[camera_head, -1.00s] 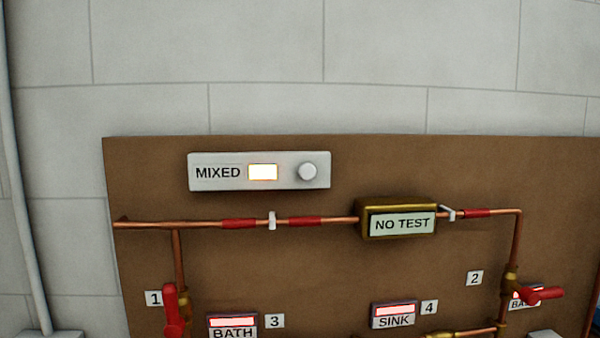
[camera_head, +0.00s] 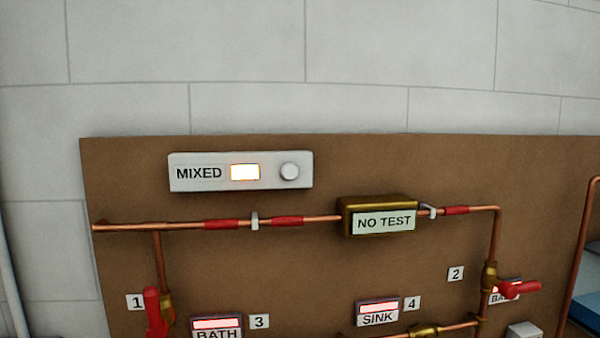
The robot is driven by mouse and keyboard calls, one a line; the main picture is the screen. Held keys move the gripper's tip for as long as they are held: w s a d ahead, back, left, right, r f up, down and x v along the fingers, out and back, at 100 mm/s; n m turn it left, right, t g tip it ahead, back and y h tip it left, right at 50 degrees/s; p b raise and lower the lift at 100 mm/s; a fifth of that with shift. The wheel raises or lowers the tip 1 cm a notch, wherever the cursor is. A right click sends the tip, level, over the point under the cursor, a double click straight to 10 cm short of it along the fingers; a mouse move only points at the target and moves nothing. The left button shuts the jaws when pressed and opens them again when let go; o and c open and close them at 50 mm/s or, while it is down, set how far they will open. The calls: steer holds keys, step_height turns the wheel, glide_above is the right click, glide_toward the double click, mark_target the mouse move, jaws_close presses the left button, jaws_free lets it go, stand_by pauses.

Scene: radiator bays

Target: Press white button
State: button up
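The white round button (camera_head: 290,171) sits at the right end of a pale panel (camera_head: 240,185) labelled MIXED, near the top of the brown board. A lit whitish-orange window (camera_head: 245,172) is between the label and the button. The button stands out from the panel; I cannot tell whether it is pressed. My gripper and arm do not show in this view.
The brown board (camera_head: 130,270) carries copper pipes (camera_head: 190,225), a brass NO TEST box (camera_head: 378,217), a red valve handle (camera_head: 155,311) by label 1 and another (camera_head: 515,289) near label 2. Lit BATH and SINK signs sit below. A bare block wall (camera_head: 240,60) is above.

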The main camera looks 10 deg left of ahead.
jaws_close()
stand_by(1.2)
